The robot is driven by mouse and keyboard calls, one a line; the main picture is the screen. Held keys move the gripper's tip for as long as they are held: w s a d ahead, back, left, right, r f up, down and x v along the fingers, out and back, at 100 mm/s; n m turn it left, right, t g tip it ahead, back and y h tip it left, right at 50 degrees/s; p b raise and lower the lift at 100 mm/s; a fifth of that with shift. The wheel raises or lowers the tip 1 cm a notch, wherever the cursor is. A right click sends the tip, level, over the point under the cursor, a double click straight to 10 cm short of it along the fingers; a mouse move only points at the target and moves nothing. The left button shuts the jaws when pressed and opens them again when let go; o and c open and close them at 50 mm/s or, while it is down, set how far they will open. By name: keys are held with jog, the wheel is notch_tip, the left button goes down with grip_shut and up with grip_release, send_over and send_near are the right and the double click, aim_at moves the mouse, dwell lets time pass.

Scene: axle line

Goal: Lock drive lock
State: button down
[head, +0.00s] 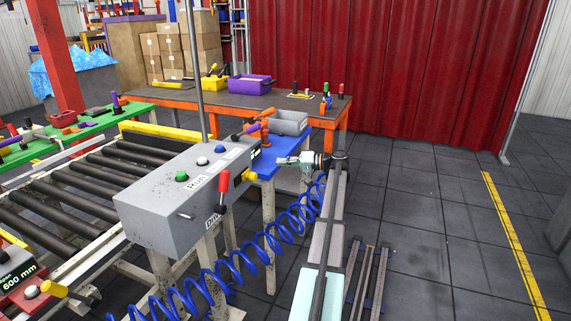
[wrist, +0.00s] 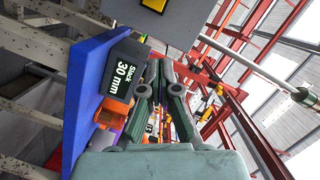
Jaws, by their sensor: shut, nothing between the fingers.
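A grey control box (head: 160,208) stands on legs beside the roller conveyor. Its front has a red-handled lever (head: 224,186), a yellow knob (head: 249,175) at the right end and a small silver handle (head: 186,216). A label starting "Dri" (head: 212,222) sits low on the front, partly cut off; which part is the drive lock I cannot tell for certain. My gripper (head: 283,161) is right of the box by the blue table, apart from the lever and knob. In the wrist view its fingers (wrist: 160,64) are together and empty, beside a dark block marked "Stack 30 mm" (wrist: 124,72).
The blue table (head: 268,165) holds a grey bin (head: 288,123) and orange parts (head: 262,130). A coiled blue hose (head: 270,240) hangs in front of the box. An orange bench (head: 300,105) stands behind. The floor at right (head: 430,220) is clear.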

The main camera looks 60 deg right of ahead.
aim_at(243, 176)
jog(key=w+a+f+p, duration=0.1)
jog(key=w+a+f, duration=0.1)
jog(key=w+a, duration=0.3)
jog(key=shift+w+a+f+p, duration=0.25)
jog(key=shift+w+a+p, duration=0.05)
jog(key=shift+w+a, duration=0.1)
jog(key=a, duration=0.1)
jog(key=a+b, duration=0.1)
jog(key=a, duration=0.2)
jog(key=shift+s+a, duration=0.35)
jog(key=shift+s, duration=0.05)
jog(key=shift+d, duration=0.1)
